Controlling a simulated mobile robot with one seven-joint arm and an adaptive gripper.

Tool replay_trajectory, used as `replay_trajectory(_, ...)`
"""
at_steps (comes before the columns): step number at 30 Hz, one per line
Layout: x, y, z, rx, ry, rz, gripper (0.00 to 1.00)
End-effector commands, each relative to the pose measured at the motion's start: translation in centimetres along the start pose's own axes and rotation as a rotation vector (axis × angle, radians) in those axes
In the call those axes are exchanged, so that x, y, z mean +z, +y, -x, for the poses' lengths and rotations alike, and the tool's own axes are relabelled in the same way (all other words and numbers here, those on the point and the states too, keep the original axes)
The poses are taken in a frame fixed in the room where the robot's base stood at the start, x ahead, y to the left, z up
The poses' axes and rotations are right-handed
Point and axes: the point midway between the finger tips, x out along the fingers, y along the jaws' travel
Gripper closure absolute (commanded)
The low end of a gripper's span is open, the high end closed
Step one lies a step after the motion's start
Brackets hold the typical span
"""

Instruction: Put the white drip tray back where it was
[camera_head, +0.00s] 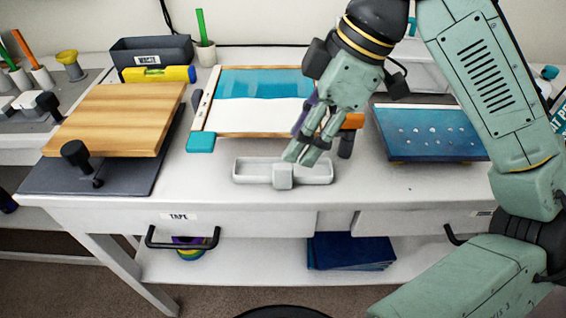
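The white drip tray (252,171) is a shallow, long tray with rounded ends and a block-like grip (283,177) at the middle of its front side. It appears to rest on the pale bench near the front edge, in front of the framed blue-and-white panel. My gripper (300,157) points down over the right half of the tray, with its fingertips close behind and above the grip. Contact between fingers and tray cannot be made out. The finger gap is too small in this view to tell whether they are open or shut.
The framed panel (262,118) lies behind the tray. A wooden board (118,115) on a dark clamp base stands left. A dark blue panel with pale dots (432,128) lies right. An orange object (353,120) is close beside my gripper. Drawer handles (183,244) project below the bench.

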Motion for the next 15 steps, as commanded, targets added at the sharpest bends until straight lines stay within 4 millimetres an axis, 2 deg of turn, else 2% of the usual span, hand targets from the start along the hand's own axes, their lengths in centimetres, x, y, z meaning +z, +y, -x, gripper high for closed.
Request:
replay_trajectory(3, 0.0, 0.0, -1.8, -0.001, -0.001, 0.0, 0.62)
replay_trajectory(10, 0.0, -0.1, -3.5, 0.0, 0.0, -0.002, 0.62)
replay_trajectory(15, 0.1, -0.2, -6.1, -0.001, 0.0, -0.001, 0.62)
